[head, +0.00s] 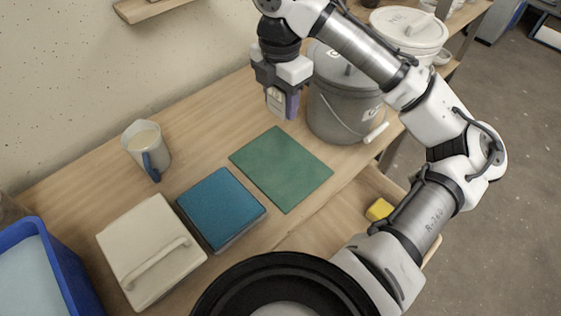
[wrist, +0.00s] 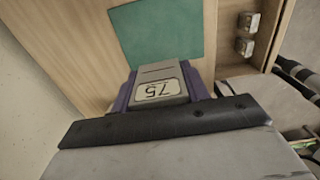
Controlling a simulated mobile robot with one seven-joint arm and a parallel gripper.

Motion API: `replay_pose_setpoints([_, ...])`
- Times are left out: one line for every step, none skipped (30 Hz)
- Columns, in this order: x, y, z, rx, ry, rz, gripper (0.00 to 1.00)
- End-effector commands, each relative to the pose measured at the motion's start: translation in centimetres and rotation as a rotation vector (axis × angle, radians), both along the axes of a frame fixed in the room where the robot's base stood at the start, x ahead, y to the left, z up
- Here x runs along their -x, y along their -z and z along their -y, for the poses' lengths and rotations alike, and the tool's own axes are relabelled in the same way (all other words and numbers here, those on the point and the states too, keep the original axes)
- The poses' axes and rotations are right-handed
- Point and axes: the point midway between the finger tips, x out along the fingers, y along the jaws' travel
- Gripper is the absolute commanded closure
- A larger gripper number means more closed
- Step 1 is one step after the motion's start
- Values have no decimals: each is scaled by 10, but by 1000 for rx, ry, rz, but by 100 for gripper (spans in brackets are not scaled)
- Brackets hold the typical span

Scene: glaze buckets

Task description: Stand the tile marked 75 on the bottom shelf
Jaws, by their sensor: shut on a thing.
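The tile marked 75 (wrist: 158,72) is grey with a pale label that reads upside down in the wrist view. My gripper (wrist: 160,98) is shut on it, with a purple finger at each side. In the head view my gripper (head: 283,103) points down and holds the tile (head: 275,100) above the table, beside the grey bucket. A wooden shelf (head: 145,10) on the wall shows only in part at the top left of the head view. I cannot tell whether it is the bottom shelf.
A green mat (head: 281,168) lies flat on the wooden table. Around it stand a grey lidded bucket (head: 338,105), a blue-handled jug (head: 147,148), a blue-topped block (head: 220,208), a white lidded box (head: 150,250) and a blue tub (head: 62,270). A yellow block (head: 379,209) lies lower right.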

Motion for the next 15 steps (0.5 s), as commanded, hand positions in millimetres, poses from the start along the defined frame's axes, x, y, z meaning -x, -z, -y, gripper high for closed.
replay_pose_setpoints([1,16,0,-4,-1,-5,81])
replay_pose_setpoints([1,24,0,-5,0,-6,81])
replay_pose_setpoints([1,35,0,-4,1,-6,81])
replay_pose_setpoints([1,44,0,-4,1,-6,81])
replay_pose_setpoints([1,52,0,-4,3,-6,81])
replay_pose_setpoints([1,62,0,-4,3,-4,81])
replay_pose_setpoints([1,71,0,-5,3,-5,81])
replay_pose_setpoints([1,78,1,-2,5,-4,81])
replay_pose_setpoints([1,88,1,1,5,-4,81])
replay_pose_setpoints([1,95,1,-1,5,-4,81])
replay_pose_setpoints([1,102,1,-1,5,-4,81])
replay_pose_setpoints([1,111,1,-1,5,-2,81])
replay_pose_setpoints([1,117,1,0,5,-3,81])
replay_pose_setpoints([1,122,1,0,5,-3,81])
replay_pose_setpoints([1,127,1,-1,5,-1,81])
